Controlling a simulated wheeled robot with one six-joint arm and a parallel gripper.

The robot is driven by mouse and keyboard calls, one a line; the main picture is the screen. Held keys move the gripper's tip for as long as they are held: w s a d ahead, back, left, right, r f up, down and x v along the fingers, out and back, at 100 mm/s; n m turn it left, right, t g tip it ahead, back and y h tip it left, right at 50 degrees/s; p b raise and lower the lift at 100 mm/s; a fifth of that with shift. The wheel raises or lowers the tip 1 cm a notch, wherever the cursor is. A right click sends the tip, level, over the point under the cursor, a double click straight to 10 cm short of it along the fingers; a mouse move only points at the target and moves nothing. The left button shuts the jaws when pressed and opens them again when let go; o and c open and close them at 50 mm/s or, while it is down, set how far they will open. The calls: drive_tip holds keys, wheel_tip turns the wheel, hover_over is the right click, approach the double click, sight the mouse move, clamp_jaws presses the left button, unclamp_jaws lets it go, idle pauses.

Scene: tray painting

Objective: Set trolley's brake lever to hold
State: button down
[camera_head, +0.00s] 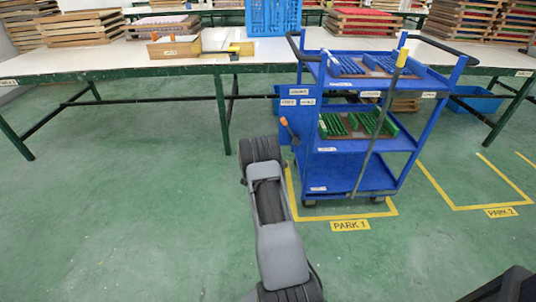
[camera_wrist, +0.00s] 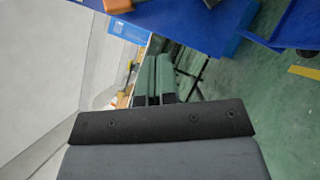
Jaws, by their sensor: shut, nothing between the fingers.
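The blue trolley (camera_head: 345,145) stands over the Park 1 bay. Its brake lever (camera_head: 290,130) has an orange tip and sits on the trolley's left side, tilted up and to the left. A blue plate with two small white labels (camera_head: 298,102) is just above it; I cannot read the words surely. In the wrist view an orange grip (camera_wrist: 118,5), apparently the lever's, shows at the top edge beside the blue trolley panel (camera_wrist: 195,20). My gripper (camera_wrist: 155,75) is shut and empty, apart from the orange grip. In the head view my wrist hides its fingers.
A long white table (camera_head: 150,62) with green legs runs behind, carrying stacked wooden trays (camera_head: 85,27) and a blue crate (camera_head: 272,17). A yellow-topped bar (camera_head: 402,57) rises at the trolley's front. Park 2 bay (camera_head: 480,190) is empty. Green floor at left is clear.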

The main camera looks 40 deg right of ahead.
sight(289, 129)
drive_tip(key=shift+s+d+r+b, duration=0.15)
drive_tip(key=shift+d+r, duration=0.35)
drive_tip(key=shift+d, duration=0.55)
drive_tip(key=shift+d+r+b, duration=0.3)
drive_tip(key=shift+d+r, duration=0.2)
drive_tip(key=shift+d, duration=0.55)
drive_tip(key=shift+s+d+r+b, duration=0.15)
drive_tip(key=shift+d+r, duration=0.35)
drive_tip(key=shift+d, duration=0.55)
drive_tip(key=shift+d, duration=0.1)
